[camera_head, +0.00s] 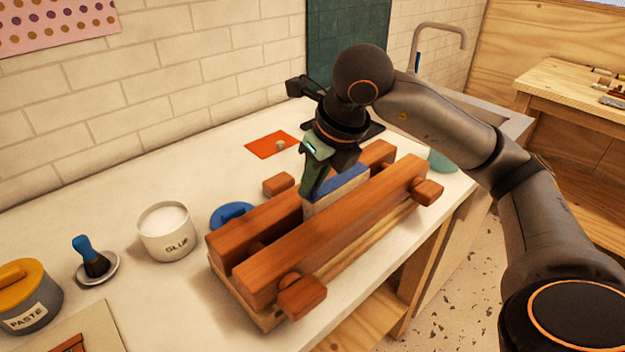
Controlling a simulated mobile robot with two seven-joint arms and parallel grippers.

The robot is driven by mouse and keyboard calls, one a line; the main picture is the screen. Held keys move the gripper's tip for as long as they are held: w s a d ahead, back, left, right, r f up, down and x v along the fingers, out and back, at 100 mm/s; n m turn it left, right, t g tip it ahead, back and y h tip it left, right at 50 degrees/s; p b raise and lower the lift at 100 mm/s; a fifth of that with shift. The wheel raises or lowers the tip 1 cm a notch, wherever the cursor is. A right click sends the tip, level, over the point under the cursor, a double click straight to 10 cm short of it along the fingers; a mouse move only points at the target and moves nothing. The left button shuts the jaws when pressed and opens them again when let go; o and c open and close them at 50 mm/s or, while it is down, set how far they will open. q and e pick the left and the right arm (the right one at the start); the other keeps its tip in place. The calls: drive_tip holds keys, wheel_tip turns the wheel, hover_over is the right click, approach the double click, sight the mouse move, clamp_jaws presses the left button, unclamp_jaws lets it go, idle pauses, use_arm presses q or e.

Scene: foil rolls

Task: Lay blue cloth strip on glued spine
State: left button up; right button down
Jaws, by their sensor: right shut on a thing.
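The blue cloth strip (349,182) lies along the top of a pale book block (338,201), whose upper edge is the spine. The block stands upright between the two beams of a wooden press (330,235). My right gripper (309,192) reaches down from above at the near left end of the strip and is shut on it. Its fingers hide that end, so I cannot tell whether the strip is flat there. The strip's visible part appears to rest along the spine. My left gripper is not in view.
A white glue pot (166,240), a blue round item (230,214), a brush (91,258) on a small dish and a paste pot (28,305) stand left of the press. A red mat (268,146) lies behind it. The counter's front edge runs close to the press.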

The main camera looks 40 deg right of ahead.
drive_tip(key=c, duration=0.8)
unclamp_jaws()
drive_tip(key=shift+o, duration=0.5)
drive_tip(key=shift+o, duration=1.3)
drive_tip(key=shift+r+p, duration=2.9)
drive_tip(key=shift+r, duration=0.65)
